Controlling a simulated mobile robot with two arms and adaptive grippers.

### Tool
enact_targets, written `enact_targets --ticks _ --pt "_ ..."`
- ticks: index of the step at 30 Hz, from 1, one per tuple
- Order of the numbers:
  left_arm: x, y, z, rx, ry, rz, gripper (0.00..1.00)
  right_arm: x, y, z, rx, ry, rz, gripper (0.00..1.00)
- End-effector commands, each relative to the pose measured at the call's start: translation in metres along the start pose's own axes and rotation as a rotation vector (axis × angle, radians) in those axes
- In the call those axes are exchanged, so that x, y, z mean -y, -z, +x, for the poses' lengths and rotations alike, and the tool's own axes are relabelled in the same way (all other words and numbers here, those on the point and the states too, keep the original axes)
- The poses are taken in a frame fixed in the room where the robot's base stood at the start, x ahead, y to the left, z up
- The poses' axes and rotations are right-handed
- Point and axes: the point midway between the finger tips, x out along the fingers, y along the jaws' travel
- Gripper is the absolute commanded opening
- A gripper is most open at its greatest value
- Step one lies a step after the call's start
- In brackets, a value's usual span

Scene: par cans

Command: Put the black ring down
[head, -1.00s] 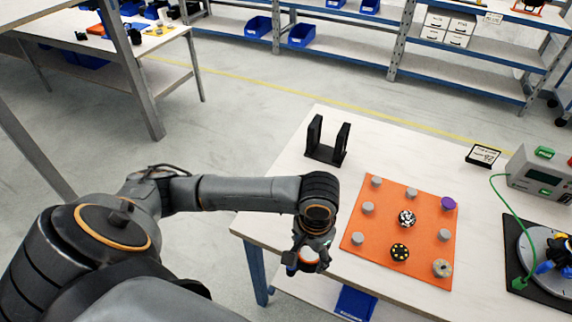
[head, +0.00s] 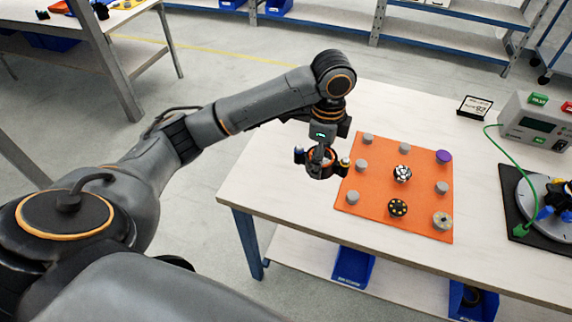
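I cannot make out a black ring for certain anywhere on the table (head: 265,185). My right gripper is out of view.
Several grey knobs, a purple knob (head: 444,156), a black-and-white one (head: 402,174) and a yellow-dotted black one (head: 397,208) stand on the mat. At right are a label stand (head: 474,107), a grey device (head: 537,120) and a turntable. The table's front left is bare.

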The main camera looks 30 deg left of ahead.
Motion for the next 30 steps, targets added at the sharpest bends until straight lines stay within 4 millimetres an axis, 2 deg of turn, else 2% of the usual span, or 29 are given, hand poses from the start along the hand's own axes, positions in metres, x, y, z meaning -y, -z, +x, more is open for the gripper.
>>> enact_targets --ticks 1,6,8,12,16,25,30 --pt "0.005 -0.013 0.004 0.005 -0.002 -0.009 0.37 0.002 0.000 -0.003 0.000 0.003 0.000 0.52" --pt "0.023 -0.049 0.022 0.004 -0.002 -0.010 0.37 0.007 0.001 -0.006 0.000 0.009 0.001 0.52" --pt "0.029 -0.062 0.028 0.004 -0.001 -0.011 0.37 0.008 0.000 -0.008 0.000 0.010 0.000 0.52" --pt "0.038 -0.081 0.055 0.003 -0.003 -0.007 0.37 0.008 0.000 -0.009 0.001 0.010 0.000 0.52" --pt "0.045 -0.093 0.072 0.002 0.000 -0.006 0.37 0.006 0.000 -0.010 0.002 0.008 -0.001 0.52" --pt "0.052 -0.106 0.090 0.002 0.000 -0.005 0.37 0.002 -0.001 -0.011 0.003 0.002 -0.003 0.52" --pt "0.051 -0.106 0.116 0.001 0.000 -0.004 0.37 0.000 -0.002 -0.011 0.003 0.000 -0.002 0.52"
